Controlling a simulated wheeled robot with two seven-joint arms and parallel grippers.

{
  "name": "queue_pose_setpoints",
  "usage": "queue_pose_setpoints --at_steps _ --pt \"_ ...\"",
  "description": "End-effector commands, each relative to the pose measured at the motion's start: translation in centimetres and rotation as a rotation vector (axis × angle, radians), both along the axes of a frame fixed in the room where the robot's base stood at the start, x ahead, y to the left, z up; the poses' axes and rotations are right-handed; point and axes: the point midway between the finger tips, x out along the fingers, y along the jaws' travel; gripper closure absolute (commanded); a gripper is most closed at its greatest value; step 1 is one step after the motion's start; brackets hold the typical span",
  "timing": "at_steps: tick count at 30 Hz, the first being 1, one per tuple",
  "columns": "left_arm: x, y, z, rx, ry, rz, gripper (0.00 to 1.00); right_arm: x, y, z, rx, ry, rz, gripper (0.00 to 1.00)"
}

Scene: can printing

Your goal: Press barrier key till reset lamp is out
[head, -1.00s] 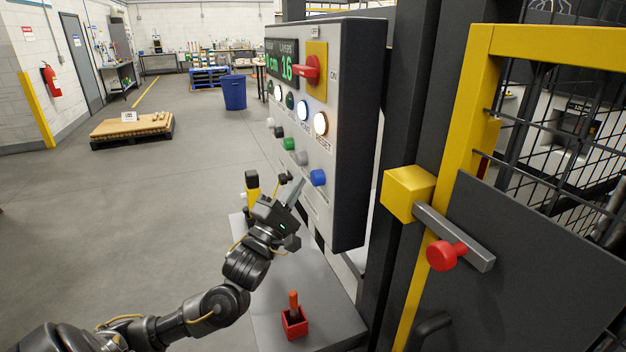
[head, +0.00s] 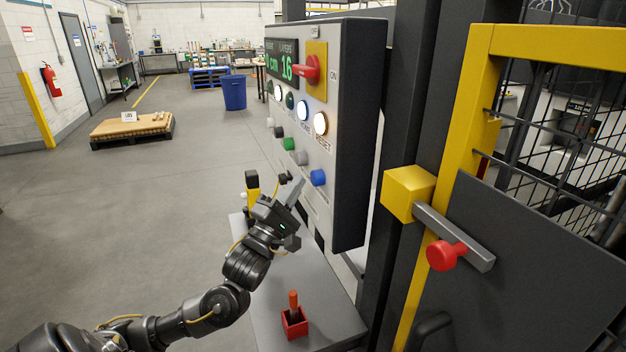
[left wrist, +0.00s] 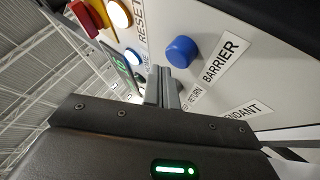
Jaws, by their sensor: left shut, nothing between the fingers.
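The grey control panel (head: 345,190) stands upright in the head view. Its blue barrier key (head: 318,177) sits low at the right of the button rows; it also shows in the left wrist view (left wrist: 181,51) beside the label BARRIER. The reset lamp (head: 320,123) above it is lit white; it is lit in the left wrist view (left wrist: 119,13) too. My left gripper (head: 297,186) is shut and empty, close to the panel face, left of and slightly below the blue key. In the left wrist view its fingertips (left wrist: 163,80) are near the key, with a small gap visible.
A red rotary switch (head: 308,70) and a green display are higher on the panel. A yellow gate frame with a red-knobbed latch (head: 446,255) stands at right. A red holder (head: 294,325) with an orange-handled tool sits on the grey shelf below. Open floor lies left.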

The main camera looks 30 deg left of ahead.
Motion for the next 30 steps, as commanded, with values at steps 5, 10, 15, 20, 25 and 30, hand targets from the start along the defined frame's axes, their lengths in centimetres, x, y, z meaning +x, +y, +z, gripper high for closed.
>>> queue_pose_setpoints --at_steps 5,10,15,20,25,30 --pt "0.02 -0.01 0.01 0.0 0.0 0.0 1.0 -0.01 0.0 0.02 0.0 0.0 0.0 1.0" --pt "0.36 -0.2 0.08 -0.001 0.0 0.0 1.0 -0.01 0.01 0.2 0.0 0.0 0.0 1.0" --pt "0.8 -0.46 0.09 -0.001 -0.001 0.0 1.0 -0.02 0.01 0.36 0.0 0.0 0.0 1.0" --pt "0.83 -0.49 0.04 0.0 0.0 0.0 1.0 -0.01 0.02 0.33 0.0 0.0 0.0 1.0" --pt "0.82 -0.5 0.02 0.0 0.0 0.0 1.0 -0.01 0.06 0.33 0.001 0.0 0.0 1.0" --pt "0.91 -0.56 0.02 0.0 0.0 0.0 1.0 -0.02 0.2 0.34 0.002 0.0 -0.001 1.0"
